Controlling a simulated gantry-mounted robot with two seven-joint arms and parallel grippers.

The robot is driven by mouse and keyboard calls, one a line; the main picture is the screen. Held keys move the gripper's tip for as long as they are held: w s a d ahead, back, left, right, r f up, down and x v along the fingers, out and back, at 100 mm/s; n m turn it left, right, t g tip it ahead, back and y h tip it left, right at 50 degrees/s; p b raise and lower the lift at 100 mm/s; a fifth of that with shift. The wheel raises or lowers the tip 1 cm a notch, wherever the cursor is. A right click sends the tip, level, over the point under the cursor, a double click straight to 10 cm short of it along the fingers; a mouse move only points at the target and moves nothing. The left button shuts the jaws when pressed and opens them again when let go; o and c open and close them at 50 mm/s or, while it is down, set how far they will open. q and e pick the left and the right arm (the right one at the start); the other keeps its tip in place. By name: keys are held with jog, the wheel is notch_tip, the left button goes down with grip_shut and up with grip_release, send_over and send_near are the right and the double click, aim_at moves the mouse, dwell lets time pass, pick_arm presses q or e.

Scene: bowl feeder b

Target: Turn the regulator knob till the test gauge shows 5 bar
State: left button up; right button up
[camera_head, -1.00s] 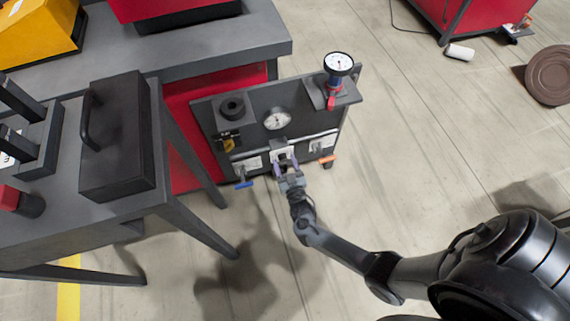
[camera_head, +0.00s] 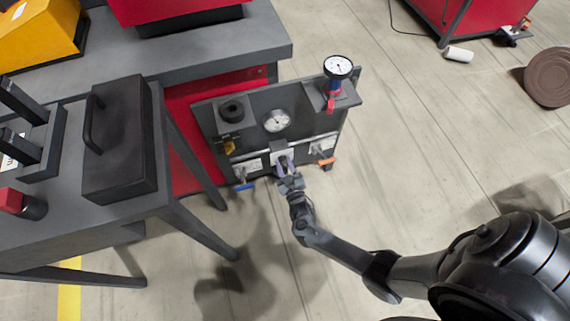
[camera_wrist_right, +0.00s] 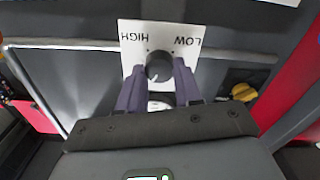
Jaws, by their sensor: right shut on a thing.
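The regulator knob (camera_wrist_right: 158,66) is dark and round, with a pale pointer mark, on a white plate (camera_wrist_right: 185,32) lettered HIGH and LOW. My right gripper (camera_wrist_right: 158,78) has its two purple fingers on either side of the knob, shut on it. In the head view my right gripper (camera_head: 286,167) is at the lower middle of the grey panel and hides most of the knob. A white-faced, black-rimmed gauge (camera_head: 338,67), probably the test gauge, stands on a red and blue fitting at the panel's right. Its needle is too small to read surely. My left gripper is out of view.
A second gauge (camera_head: 276,121) sits in the panel (camera_head: 305,118) above the knob. A blue-handled valve (camera_head: 245,186) is left of the gripper, an orange handle (camera_head: 327,161) right. A yellow part (camera_wrist_right: 243,92) shows beside the knob.

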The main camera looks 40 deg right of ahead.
jog(key=shift+n, duration=0.5)
jog(key=o, duration=1)
jog(key=shift+o, duration=0.2)
jog(key=shift+a, duration=0.1)
jog(key=shift+s+a+r, duration=0.1)
jog(key=shift+s, duration=0.2)
jog(key=p+v, duration=0.4)
jog(key=v, duration=0.6)
